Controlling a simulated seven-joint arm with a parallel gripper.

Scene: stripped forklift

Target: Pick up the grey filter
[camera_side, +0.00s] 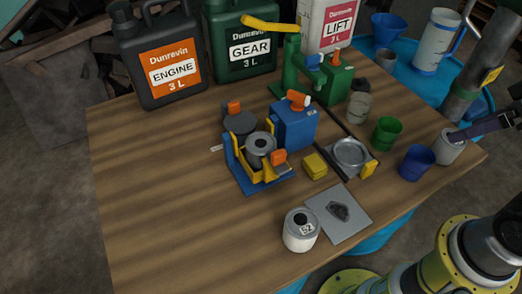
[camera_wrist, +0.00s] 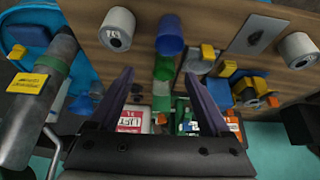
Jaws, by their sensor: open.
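Two pale grey filter cans with dark centre holes stand on the wooden table (camera_side: 150,200). One can (camera_side: 300,232) is at the front edge and also shows at the right of the wrist view (camera_wrist: 299,50). The other can (camera_side: 446,152) is at the right corner, and shows at the top left of the wrist view (camera_wrist: 117,28). A third round grey-topped part (camera_side: 261,144) sits in a blue and yellow holder (camera_side: 237,160). I cannot tell which is meant.
A blue cup (camera_side: 416,163) and green cup (camera_side: 386,134) stand close to the right can. A grey plate (camera_side: 352,221) lies beside the front can. Tall jugs (camera_side: 160,55) line the back. The table's left is clear.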

